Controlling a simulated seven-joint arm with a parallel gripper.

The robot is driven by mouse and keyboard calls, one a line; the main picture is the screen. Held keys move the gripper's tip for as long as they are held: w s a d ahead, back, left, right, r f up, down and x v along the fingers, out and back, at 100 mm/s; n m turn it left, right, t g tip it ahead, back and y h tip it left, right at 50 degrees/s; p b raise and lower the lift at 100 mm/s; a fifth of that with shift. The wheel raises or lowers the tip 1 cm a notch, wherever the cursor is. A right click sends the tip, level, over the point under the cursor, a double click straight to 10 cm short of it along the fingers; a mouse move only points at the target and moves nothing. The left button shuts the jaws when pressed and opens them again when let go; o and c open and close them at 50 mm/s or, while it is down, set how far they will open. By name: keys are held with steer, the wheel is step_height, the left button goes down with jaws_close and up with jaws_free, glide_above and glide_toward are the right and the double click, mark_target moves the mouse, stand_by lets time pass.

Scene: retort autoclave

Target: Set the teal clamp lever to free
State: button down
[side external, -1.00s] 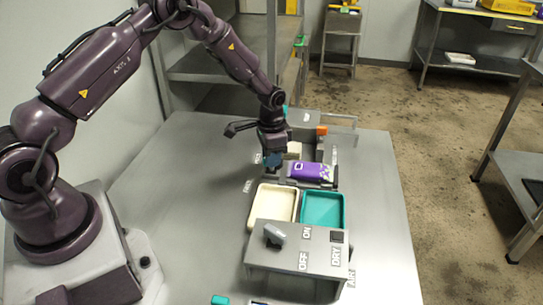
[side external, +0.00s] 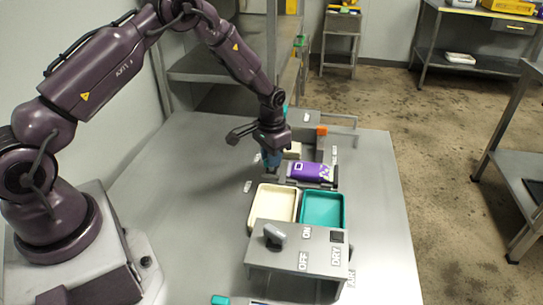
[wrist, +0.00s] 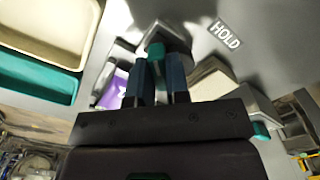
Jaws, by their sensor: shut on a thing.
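The teal clamp lever (wrist: 156,52) shows at the tips of my gripper's fingers in the wrist view, with a grey metal part beside it. My gripper (wrist: 160,68) is shut on the lever, one dark blue finger on each side. A HOLD label (wrist: 226,36) lies on the grey surface to the right of the lever. In the side view my gripper (side external: 271,164) points down left of the purple pouch (side external: 310,171). The lever is mostly hidden there by the fingers. A small label (side external: 248,186) nearby is too blurred to read.
A cream tray (side external: 256,226) and a teal tray (side external: 303,222) stand in front of the pouch fixture. A grey box with a knob (side external: 274,236) and OFF, ON and DRY labels is nearer. An orange block (side external: 321,130) is behind. The left tabletop (side external: 190,190) is clear.

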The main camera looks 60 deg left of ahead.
steer(key=c, duration=1.1)
jaws_free()
step_height(320, 180, up, 13)
steer(key=s+d+r+t, duration=0.2)
steer(key=s+d+r, duration=0.2)
steer(key=s+r, duration=0.5)
steer(key=s+d+r+t, duration=0.3)
steer(key=s+r, duration=0.6)
steer(key=s, duration=0.8)
steer(key=shift+s+d+r+t, duration=0.25)
steer(key=shift+s+d+t, duration=0.05)
steer(key=shift+d, duration=0.7)
